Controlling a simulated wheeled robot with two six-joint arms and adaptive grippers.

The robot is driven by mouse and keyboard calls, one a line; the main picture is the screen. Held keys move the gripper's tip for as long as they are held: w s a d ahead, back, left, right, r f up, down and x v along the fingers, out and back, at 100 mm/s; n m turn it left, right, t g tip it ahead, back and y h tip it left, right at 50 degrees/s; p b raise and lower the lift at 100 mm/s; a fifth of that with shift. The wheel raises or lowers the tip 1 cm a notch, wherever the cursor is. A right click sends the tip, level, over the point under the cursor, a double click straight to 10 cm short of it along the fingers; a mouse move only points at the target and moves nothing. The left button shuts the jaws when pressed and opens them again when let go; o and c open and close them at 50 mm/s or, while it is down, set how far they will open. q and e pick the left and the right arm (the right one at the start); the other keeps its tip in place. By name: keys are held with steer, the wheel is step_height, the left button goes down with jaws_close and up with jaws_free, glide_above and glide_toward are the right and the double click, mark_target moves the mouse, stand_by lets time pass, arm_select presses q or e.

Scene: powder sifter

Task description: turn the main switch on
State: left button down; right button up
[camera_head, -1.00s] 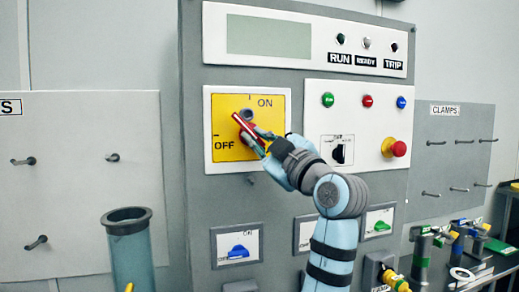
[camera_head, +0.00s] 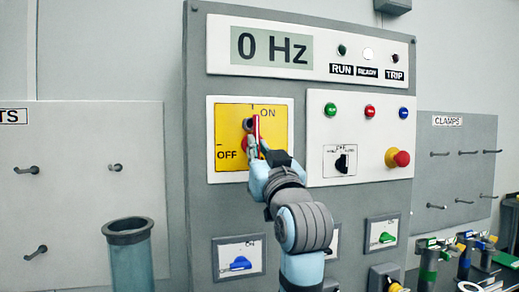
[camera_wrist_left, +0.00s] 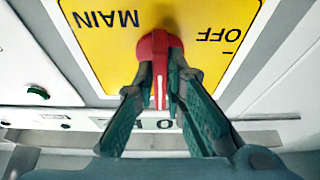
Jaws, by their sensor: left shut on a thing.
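The main switch is a red rotary handle (camera_head: 257,128) on a yellow plate (camera_head: 228,124) marked ON at the top and OFF at the lower left. The handle stands about upright, its tip towards ON. My left gripper (camera_head: 254,149) is shut on the handle from below and hides part of it. In the left wrist view the red handle (camera_wrist_left: 158,46) sits between the two fingers of the gripper (camera_wrist_left: 160,82), with the upside-down words MAIN and OFF on either side. The display (camera_head: 272,48) reads 0 Hz. My right gripper is not in view.
Right of the switch are coloured buttons, a small black selector (camera_head: 342,163) and a red emergency knob (camera_head: 400,158). Blue and green switches (camera_head: 240,263) sit lower. A clear cylinder (camera_head: 131,255) stands at lower left. Pegboards flank the cabinet.

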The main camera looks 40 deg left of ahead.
arm_select(q)
steer(key=shift+r+m, duration=0.1)
steer(key=shift+m, duration=0.2)
steer(key=c, duration=2)
jaws_free()
steer(key=shift+o, duration=0.3)
steer(key=shift+a, duration=0.1)
steer(key=shift+w, duration=0.1)
steer(key=v, duration=0.7)
steer(key=shift+s, duration=0.25)
steer(key=shift+f, duration=0.2)
